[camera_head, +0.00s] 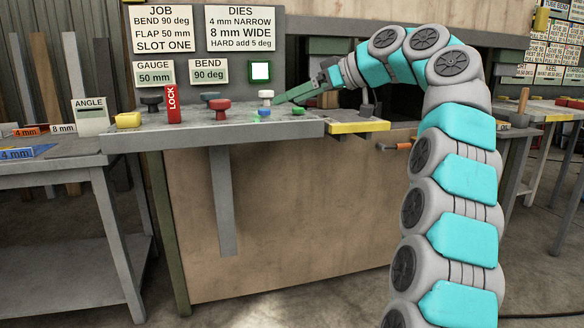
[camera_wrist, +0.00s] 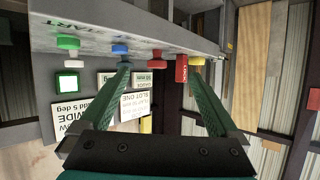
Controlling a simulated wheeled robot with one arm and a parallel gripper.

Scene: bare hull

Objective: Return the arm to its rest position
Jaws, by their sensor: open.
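My arm (camera_head: 460,180) rises on the right of the head view, bends over at the top and reaches left over the front ledge of the press. My gripper (camera_head: 290,97) has green fingers that point left, just above the ledge near the white, blue and green knobs. In the wrist view my gripper (camera_wrist: 160,72) has its two fingers spread wide with nothing held between them. The picture there is upside down. The blue knob (camera_wrist: 120,49) appears close to one fingertip; I cannot tell whether they touch.
The ledge (camera_head: 230,131) carries a red knob (camera_head: 220,106), a red LOCK tag (camera_head: 173,103) and a yellow block (camera_head: 128,119). A yellow-edged shelf (camera_head: 358,127) juts out below my wrist. A side table (camera_head: 50,172) stands left, a bench (camera_head: 545,110) right. Floor shows between them.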

